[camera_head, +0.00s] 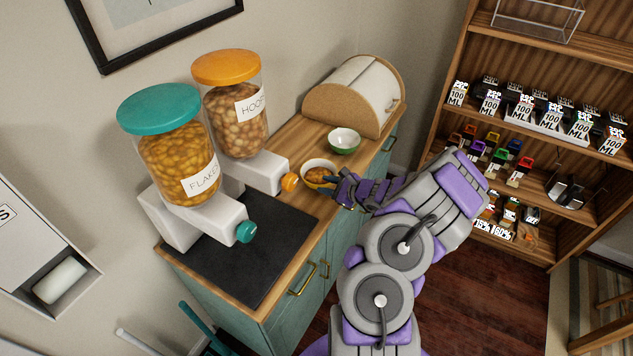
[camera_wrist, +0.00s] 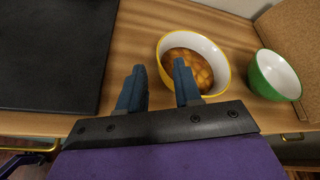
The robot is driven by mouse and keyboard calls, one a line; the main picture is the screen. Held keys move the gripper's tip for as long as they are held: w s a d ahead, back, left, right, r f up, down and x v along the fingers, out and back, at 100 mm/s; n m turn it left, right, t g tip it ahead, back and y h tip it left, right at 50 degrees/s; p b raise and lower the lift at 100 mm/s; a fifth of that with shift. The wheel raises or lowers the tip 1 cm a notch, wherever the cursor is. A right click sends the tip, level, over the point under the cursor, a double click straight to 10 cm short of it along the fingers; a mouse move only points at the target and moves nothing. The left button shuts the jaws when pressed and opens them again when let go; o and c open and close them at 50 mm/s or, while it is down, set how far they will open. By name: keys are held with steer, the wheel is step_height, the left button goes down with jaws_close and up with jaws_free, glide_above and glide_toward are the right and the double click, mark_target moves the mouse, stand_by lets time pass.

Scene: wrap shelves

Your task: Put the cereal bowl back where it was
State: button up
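The cereal bowl (camera_head: 318,164), white inside with a yellow outside and rim, stands upright on the wooden counter near the orange-knobbed dispenser. It holds brown-orange cereal. In the wrist view the bowl (camera_wrist: 210,48) is ahead and slightly right. My gripper (camera_head: 336,189) is at the bowl's near side. In the wrist view the gripper's two fingers (camera_wrist: 158,75) are spread apart. The right finger overlaps the bowl's near-left rim; the left finger is outside the bowl. I cannot tell whether either finger touches it.
A green bowl (camera_head: 344,141) stands beside the cereal bowl, with a bread box (camera_head: 355,95) behind. FLAKES (camera_head: 170,150) and HOOPS (camera_head: 235,105) dispensers stand to the left. A dark mat (camera_head: 245,245) covers the counter's near end. Wooden shelves (camera_head: 520,140) with small boxes are at right.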

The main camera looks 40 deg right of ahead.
steer(key=shift+p+v, duration=0.3)
steer(key=shift+v, duration=2.05)
steer(key=shift+s, duration=0.1)
